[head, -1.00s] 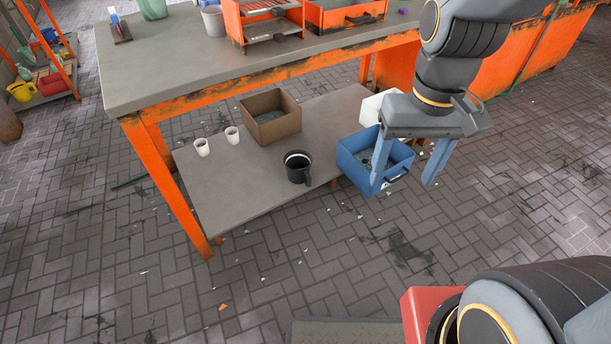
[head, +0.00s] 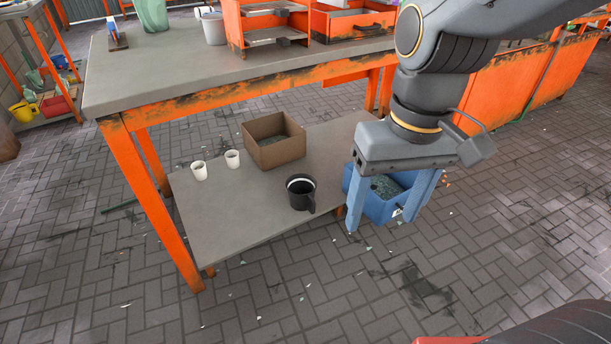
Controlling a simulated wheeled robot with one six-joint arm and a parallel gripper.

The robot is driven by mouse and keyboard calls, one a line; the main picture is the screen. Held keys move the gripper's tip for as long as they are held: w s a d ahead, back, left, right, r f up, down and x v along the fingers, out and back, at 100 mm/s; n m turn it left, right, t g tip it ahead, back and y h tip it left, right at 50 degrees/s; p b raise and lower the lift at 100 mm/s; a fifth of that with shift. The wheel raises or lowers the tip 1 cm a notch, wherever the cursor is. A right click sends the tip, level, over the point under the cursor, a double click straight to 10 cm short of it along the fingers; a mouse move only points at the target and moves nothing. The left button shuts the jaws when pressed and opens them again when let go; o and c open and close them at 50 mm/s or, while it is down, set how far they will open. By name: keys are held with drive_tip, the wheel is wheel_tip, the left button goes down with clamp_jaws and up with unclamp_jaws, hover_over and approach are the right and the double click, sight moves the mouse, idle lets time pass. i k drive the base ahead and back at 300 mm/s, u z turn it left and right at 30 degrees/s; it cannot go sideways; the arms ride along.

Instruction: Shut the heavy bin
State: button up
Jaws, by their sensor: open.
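A blue bin (head: 378,210) holding grey-green loose pieces is at the right end of the low shelf, with a small pale label on its front. It appears to jut past the shelf edge. My gripper (head: 382,222) is open and points down in front of the bin in the picture. Its two blue fingers overlap the bin's left and right sides; I cannot tell whether they touch it. The gripper body hides the bin's back part. On the tabletop, an orange drawer (head: 352,31) with a dark handle stands beside an orange rack. Which of these is the heavy bin is not marked.
The low shelf (head: 235,215) carries a black mug (head: 299,196), a brown open box (head: 274,150) and two white cups (head: 199,171) (head: 232,159). An orange table leg (head: 160,220) stands at the left. The paved floor in front is clear apart from small scraps.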

sight(383, 204)
drive_tip(key=u, duration=0.05)
drive_tip(key=k, duration=0.45)
drive_tip(key=z, duration=0.8)
drive_tip(key=i, duration=0.75)
drive_tip(key=u, duration=0.7)
